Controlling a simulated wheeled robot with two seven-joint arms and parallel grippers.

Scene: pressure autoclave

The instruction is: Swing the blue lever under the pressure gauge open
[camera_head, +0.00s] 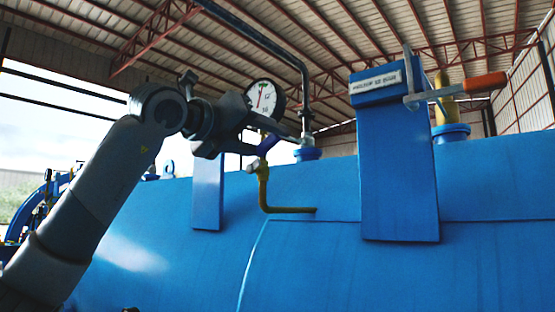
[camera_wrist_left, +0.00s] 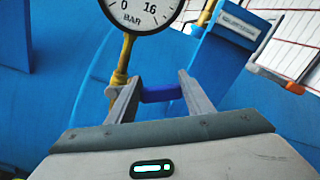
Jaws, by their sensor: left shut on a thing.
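The round white pressure gauge (camera_head: 264,97) stands on a yellow brass pipe (camera_head: 263,188) above the blue tank. It also shows in the left wrist view (camera_wrist_left: 142,12), cut off by the top edge. The dark blue lever (camera_head: 268,144) sits just below the gauge. In the left wrist view the lever (camera_wrist_left: 163,95) runs crosswise from the brass pipe, between the two fingers. My left gripper (camera_head: 276,143) is at the lever and shut on it, with one finger near each end; its fingertips (camera_wrist_left: 159,77) stay apart. My right gripper is out of view.
The large blue tank (camera_head: 320,275) fills the lower scene. A blue upright bracket (camera_head: 398,175) with a label plate stands to the right, with an orange-handled lever (camera_head: 484,83) near its top. A dark pipe (camera_head: 305,85) rises behind the gauge.

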